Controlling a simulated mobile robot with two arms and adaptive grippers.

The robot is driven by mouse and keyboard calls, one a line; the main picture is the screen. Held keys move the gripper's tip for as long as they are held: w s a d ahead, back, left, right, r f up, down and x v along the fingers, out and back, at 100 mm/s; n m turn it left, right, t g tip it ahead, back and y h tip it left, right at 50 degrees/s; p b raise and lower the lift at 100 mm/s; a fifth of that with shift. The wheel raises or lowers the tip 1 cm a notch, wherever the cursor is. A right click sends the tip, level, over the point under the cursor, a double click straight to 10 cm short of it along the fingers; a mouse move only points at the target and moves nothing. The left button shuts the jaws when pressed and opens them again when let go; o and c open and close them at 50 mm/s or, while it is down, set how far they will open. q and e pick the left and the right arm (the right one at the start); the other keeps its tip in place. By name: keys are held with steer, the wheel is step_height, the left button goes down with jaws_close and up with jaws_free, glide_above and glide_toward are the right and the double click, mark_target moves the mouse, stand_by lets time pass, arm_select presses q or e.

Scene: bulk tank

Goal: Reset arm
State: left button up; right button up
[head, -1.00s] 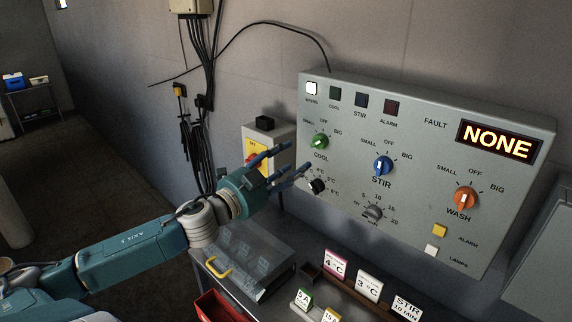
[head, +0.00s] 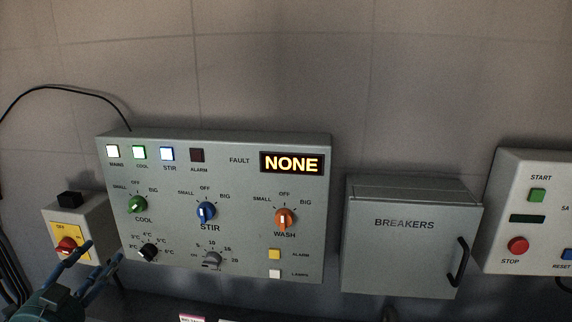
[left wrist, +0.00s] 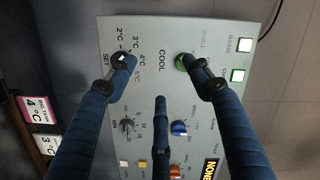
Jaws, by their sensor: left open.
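My left gripper (head: 88,262) is in the lower left of the head view, in front of the left edge of the grey control panel (head: 232,185). Its blue fingers are spread open and empty; in the left wrist view they reach toward the panel around the COOL label. The green COOL knob (head: 138,204) and the black set-temperature knob (head: 148,252) are close to the fingers; I cannot tell if any finger touches. The mains, cool (head: 139,153) and stir (head: 167,154) lamps are lit, and the alarm lamp is dark. The display (head: 291,163) reads NONE. My right gripper is not in view.
A red rotary switch (head: 67,245) on a yellow plate is left of the panel. A closed breakers box (head: 400,255) with a black handle is to the right, then a start/stop box (head: 548,185). Label cards (left wrist: 40,108) stand below the panel.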

arm_select(q)
steer(key=s+d+f+n+g+y, duration=0.1)
steer(key=s+d+f+n+g, duration=0.2)
steer(key=f, duration=0.4)
steer(key=s+f+n+g+y, duration=0.1)
steer(key=s+f+n+g, duration=0.1)
steer(key=s+f, duration=0.4)
steer(key=s+d+f+n+g, duration=0.2)
steer(key=s+f+g, duration=0.15)
steer(key=f, duration=0.55)
steer(key=s+d+f+n+g+h, duration=0.1)
steer(key=s+d+f+g+h, duration=0.2)
steer(key=s+d, duration=0.6)
steer(key=s+d+f+g+h, duration=0.1)
steer(key=s+d+f+g, duration=0.2)
steer(key=s+d+f, duration=0.5)
step_height(320, 180, down, 23)
steer(key=d+g, duration=0.1)
steer(key=d, duration=0.1)
steer(key=s+a+f+g, duration=0.1)
steer(key=s+a+f, duration=0.2)
steer(key=s+f, duration=1.3)
steer(key=shift+s+f, duration=0.35)
steer(key=shift+s, duration=0.5)
